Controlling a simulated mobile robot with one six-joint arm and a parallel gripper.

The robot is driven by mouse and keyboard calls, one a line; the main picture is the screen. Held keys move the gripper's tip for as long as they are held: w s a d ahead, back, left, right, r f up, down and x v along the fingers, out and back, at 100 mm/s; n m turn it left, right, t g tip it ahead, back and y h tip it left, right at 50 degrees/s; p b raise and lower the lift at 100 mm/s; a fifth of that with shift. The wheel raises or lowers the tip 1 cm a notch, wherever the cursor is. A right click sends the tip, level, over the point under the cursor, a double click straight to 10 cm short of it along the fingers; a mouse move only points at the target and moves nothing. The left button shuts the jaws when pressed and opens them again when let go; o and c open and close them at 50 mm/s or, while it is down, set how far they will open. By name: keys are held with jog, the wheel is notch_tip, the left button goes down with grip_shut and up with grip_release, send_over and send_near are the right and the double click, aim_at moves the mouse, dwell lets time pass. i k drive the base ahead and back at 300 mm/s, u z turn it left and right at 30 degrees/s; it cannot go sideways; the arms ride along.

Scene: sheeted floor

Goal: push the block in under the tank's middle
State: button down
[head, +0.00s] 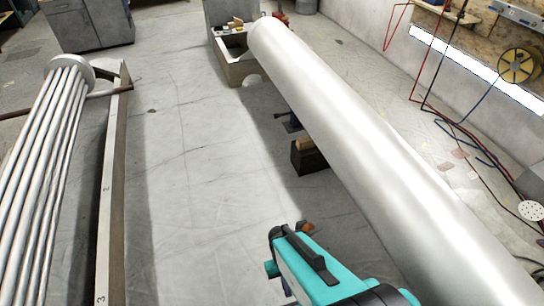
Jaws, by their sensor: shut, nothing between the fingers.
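The tank (355,135) is a long, pale, shiny cylinder lying slantwise from the back middle to the lower right.
A small orange-brown piece (305,227) shows just beyond my arm; I cannot tell what it is. A dark support (289,122) stands farther back beside the tank. A tube bundle (45,150) and a long beam (112,190) lie at the left. The floor (200,180) between is clear.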

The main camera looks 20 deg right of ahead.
aim_at(306, 142)
jog(key=u, duration=0.05)
jog(key=k, duration=0.5)
jog(key=u, duration=0.7)
jog(key=i, duration=2.75)
jog(key=z, duration=0.15)
